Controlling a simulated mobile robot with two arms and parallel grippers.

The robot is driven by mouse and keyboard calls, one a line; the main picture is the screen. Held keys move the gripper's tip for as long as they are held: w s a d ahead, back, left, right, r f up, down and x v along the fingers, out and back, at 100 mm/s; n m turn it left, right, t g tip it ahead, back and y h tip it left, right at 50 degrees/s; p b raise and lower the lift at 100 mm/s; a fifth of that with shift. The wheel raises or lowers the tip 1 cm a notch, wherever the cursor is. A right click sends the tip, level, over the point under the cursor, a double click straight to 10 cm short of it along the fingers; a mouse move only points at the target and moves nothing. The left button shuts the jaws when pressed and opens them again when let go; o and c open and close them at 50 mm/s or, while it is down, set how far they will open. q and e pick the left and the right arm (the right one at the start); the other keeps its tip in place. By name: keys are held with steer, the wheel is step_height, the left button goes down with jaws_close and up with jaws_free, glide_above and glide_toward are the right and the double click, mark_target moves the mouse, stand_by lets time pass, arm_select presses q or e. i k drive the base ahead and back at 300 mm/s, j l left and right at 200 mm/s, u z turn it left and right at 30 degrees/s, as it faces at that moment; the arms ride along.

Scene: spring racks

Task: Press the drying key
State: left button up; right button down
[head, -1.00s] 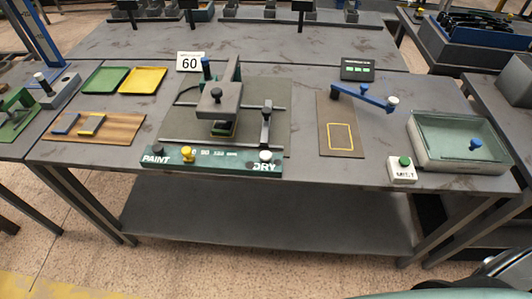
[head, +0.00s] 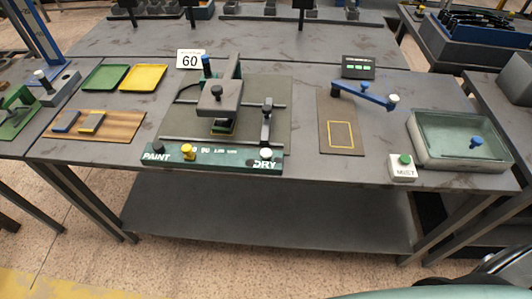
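The drying key is a white round knob (head: 266,153) above the word DRY, at the right end of a dark green control strip (head: 215,161) on the front edge of the press station. A yellow knob (head: 188,151) sits left of the middle of the strip, and a black knob (head: 157,147) sits above the word PAINT at its left end. Behind the strip stands a grey press (head: 219,99) with a blue-topped post. Nothing touches the drying key. Neither of my grippers shows in the head view.
A white box with a green button (head: 403,166) stands right of the strip, near the table (head: 330,177) edge. Farther right is a glass-topped tray (head: 460,141). A blue lever (head: 364,94) and brown board (head: 333,110) lie between. The space in front of the strip is clear.

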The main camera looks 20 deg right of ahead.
mark_target(265, 154)
steer(key=i+j, duration=0.35)
steer(key=i+j+z, duration=0.1)
steer(key=i+j, duration=0.2)
steer(key=j, duration=0.25)
steer(key=i+j, duration=0.3)
steer(key=j, duration=0.15)
steer(key=z, duration=1.75)
